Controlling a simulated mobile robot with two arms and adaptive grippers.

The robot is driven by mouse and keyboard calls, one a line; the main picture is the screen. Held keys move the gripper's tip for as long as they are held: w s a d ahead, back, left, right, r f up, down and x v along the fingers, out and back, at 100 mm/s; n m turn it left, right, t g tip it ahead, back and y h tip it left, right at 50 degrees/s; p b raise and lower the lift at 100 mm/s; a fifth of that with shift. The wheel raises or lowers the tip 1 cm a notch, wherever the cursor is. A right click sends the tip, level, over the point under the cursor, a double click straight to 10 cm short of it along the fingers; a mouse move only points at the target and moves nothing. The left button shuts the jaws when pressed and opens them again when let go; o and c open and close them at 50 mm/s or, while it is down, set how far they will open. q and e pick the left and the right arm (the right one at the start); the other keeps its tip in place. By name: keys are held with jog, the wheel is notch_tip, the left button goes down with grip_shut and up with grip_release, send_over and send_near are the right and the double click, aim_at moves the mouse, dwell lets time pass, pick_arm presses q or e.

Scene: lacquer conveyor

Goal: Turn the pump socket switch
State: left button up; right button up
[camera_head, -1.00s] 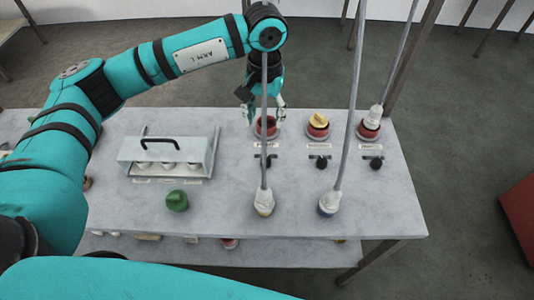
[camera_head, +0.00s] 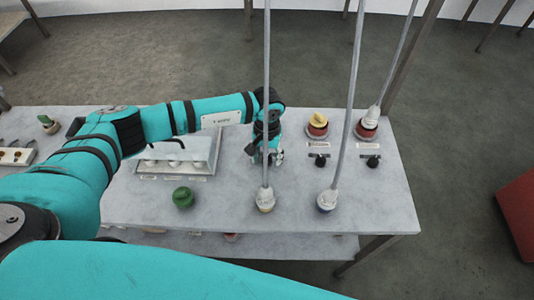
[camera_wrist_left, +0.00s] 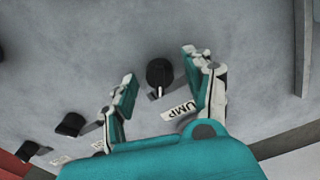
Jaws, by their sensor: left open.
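The pump socket switch (camera_wrist_left: 160,73) is a black round knob on the grey tabletop, beside a white label (camera_wrist_left: 183,109) that reads "UMP" in the left wrist view. My left gripper (camera_wrist_left: 158,68) is open, with one finger on each side of the knob; I see a gap to both fingers. In the head view, my left gripper (camera_head: 268,160) points down at the table and hides this switch and the socket behind it. My right gripper is not in view.
Two more black knobs (camera_head: 320,160) (camera_head: 372,161) stand to the right, before a yellow-topped socket (camera_head: 318,124) and a plugged socket (camera_head: 367,128). Hanging cables end in plugs (camera_head: 265,200) (camera_head: 328,201) at the front.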

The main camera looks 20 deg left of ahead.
pick_arm(q)
jog(key=shift+f, duration=0.1)
grip_shut()
dwell(0.3)
